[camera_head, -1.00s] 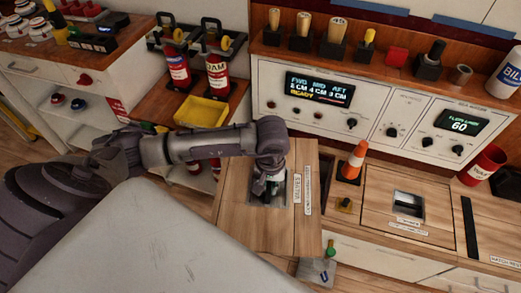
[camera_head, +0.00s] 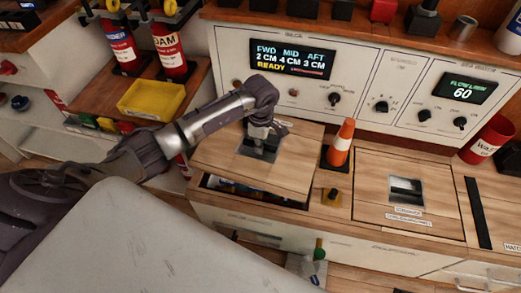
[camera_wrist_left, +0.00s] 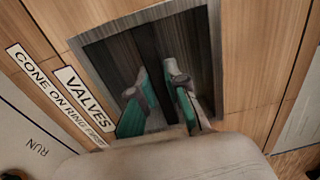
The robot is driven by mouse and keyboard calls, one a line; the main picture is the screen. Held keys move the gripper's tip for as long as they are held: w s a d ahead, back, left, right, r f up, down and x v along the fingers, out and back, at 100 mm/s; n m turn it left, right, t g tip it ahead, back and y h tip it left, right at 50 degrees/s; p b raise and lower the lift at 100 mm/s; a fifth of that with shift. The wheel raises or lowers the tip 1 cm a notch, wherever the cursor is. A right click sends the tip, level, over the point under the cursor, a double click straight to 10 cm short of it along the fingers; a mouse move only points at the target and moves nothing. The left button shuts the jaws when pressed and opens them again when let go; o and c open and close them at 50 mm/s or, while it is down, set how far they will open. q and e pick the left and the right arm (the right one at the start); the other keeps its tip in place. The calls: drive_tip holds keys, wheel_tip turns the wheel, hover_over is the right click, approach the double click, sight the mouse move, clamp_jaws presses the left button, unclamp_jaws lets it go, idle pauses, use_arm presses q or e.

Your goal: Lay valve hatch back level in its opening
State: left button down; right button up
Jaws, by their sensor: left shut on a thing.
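The valve hatch (camera_head: 215,155) is a square wooden panel with a dark recessed pull in its middle. It lies over the left opening (camera_head: 240,190) of the counter. A dark gap with things inside shows under its front edge, so the hatch sits raised there, not flush. My left gripper (camera_head: 262,146) reaches into the pull and is shut on the hatch. In the left wrist view its green-padded fingers (camera_wrist_left: 160,97) are in the dark recess, beside a label (camera_wrist_left: 82,92) reading VALVES. The exact grip is partly hidden. My right gripper is not in view.
A second hatch (camera_head: 440,190) is right of these. The control panel (camera_head: 300,75) rises behind. A yellow bin (camera_head: 152,99) stands left.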

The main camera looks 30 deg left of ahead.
use_arm(q)
drive_tip(key=shift+w+a+f+n, duration=0.1)
drive_tip(key=shift+w+f+n, duration=0.4)
drive_tip(key=shift+w, duration=0.25)
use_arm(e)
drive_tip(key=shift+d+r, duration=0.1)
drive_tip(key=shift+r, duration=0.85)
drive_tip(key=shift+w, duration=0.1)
use_arm(q)
drive_tip(key=shift+b, duration=0.3)
drive_tip(key=shift+f+b, duration=0.65)
drive_tip(key=shift+f, duration=0.1)
drive_tip(key=shift+f+b, duration=0.7)
drive_tip(key=shift+f, duration=0.2)
drive_tip(key=shift+f+b, duration=0.9)
drive_tip(key=shift+f, duration=0.3)
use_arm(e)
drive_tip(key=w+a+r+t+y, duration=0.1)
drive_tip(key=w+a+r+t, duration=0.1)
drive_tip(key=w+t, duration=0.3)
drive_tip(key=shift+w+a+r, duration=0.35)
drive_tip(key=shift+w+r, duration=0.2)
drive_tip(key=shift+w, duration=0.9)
